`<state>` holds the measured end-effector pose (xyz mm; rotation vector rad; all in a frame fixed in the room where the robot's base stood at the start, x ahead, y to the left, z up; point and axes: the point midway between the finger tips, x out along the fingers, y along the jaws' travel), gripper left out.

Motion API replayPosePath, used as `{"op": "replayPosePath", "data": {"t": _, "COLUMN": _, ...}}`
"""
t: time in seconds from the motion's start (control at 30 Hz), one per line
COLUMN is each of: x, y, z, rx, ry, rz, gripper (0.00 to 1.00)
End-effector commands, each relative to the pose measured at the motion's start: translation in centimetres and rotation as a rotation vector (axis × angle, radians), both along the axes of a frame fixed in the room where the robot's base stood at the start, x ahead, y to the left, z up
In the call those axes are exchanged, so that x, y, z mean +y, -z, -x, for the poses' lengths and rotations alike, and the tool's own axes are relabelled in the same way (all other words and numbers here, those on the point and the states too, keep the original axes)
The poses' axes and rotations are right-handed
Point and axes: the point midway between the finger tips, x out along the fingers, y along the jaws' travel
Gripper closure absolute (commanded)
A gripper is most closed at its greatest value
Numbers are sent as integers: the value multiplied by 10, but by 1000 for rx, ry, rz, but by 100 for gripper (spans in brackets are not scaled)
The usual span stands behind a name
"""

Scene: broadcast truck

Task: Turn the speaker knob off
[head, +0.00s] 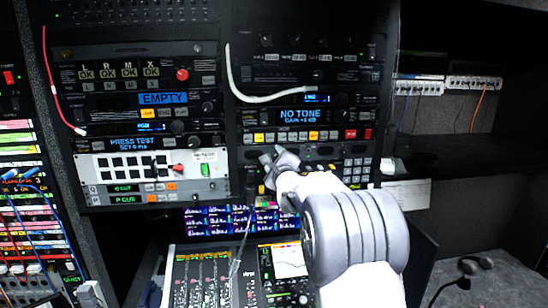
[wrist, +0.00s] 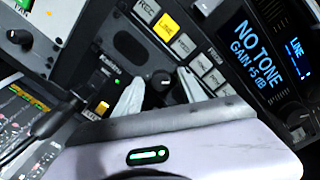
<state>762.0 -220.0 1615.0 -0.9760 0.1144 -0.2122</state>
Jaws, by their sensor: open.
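A small black knob (wrist: 161,82) with a light mark shows in the wrist view on a dark panel, below a row of square buttons. It looks like the speaker knob, but the small lettering near it is too blurred to read. My gripper (wrist: 158,92) is open, with one pale finger on each side of the knob; I cannot tell whether either finger touches it. In the head view my gripper (head: 271,159) is at the panel under the NO TONE unit, and its fingers and wrist hide the knob.
The NO TONE display (head: 301,117) sits above a row of lit buttons (head: 300,135). A white cable (head: 258,98) hangs across the rack. A keypad (head: 357,168) is right of my gripper. Below are monitors (head: 215,220) and a mixing desk (head: 205,275). A black cable (wrist: 40,127) runs near the fingers.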

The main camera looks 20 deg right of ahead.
Motion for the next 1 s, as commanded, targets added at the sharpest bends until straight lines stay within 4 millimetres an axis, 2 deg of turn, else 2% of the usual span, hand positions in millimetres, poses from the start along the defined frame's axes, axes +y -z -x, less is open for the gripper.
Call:
{"op": "replayPosePath", "data": {"t": 0.07, "x": 0, "y": 0, "z": 0, "rx": 0, "ry": 0, "rz": 0, "gripper": 52}}
{"op": "replayPosePath", "data": {"t": 0.1, "x": 0, "y": 0, "z": 0, "rx": 0, "ry": 0, "rz": 0, "gripper": 56}}
{"op": "replayPosePath", "data": {"t": 0.33, "x": 0, "y": 0, "z": 0, "rx": 0, "ry": 0, "rz": 0, "gripper": 100}}
{"op": "replayPosePath", "data": {"t": 0.67, "x": 0, "y": 0, "z": 1, "rx": 7, "ry": -1, "rz": 31, "gripper": 100}}
{"op": "replayPosePath", "data": {"t": 1.0, "x": 1, "y": 3, "z": 0, "rx": 68, "ry": -1, "rz": 247, "gripper": 100}}
